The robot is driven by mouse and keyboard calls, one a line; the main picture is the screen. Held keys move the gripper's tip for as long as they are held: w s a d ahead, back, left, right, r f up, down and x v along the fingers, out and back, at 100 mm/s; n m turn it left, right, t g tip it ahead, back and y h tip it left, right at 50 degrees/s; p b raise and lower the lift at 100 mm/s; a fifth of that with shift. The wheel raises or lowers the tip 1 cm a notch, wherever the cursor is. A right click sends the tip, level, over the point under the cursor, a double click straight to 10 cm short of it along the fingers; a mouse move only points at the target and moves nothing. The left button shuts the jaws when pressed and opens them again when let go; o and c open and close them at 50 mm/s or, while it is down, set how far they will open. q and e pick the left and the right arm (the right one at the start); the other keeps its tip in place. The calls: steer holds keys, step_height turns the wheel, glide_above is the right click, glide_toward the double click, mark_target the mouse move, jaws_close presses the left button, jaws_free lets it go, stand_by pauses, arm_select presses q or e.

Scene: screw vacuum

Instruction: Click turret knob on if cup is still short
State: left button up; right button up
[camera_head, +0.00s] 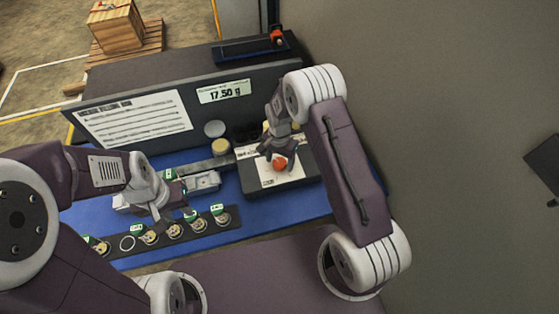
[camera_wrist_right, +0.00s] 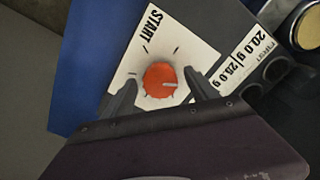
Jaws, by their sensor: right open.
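The orange turret knob (camera_head: 280,163) sits on a white START plate on a dark box (camera_head: 245,190). In the right wrist view the knob (camera_wrist_right: 160,79) shows a pale pointer line toward the right. My right gripper (camera_head: 279,157) is over the knob, its two fingers apart on either side of it; I cannot tell if they touch it. A display (camera_head: 224,91) on the back panel reads 17.50 g. A label (camera_wrist_right: 252,62) beside the plate reads 20.0 g and another value. A round cup (camera_head: 220,146) stands left of the box. My left gripper (camera_head: 178,215) hovers over the left bench; its jaw state is unclear.
A dark strip (camera_head: 192,231) with several round pieces and green tags lies along the bench's front. A pale block (camera_head: 204,182) is behind it. The back panel (camera_head: 130,118) stands behind the blue mat (camera_head: 300,207). A wall rises on the right.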

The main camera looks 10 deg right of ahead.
mark_target(280, 163)
step_height(280, 163, up, 9)
steer(key=shift+f+b, duration=0.15)
steer(key=shift+b, duration=0.55)
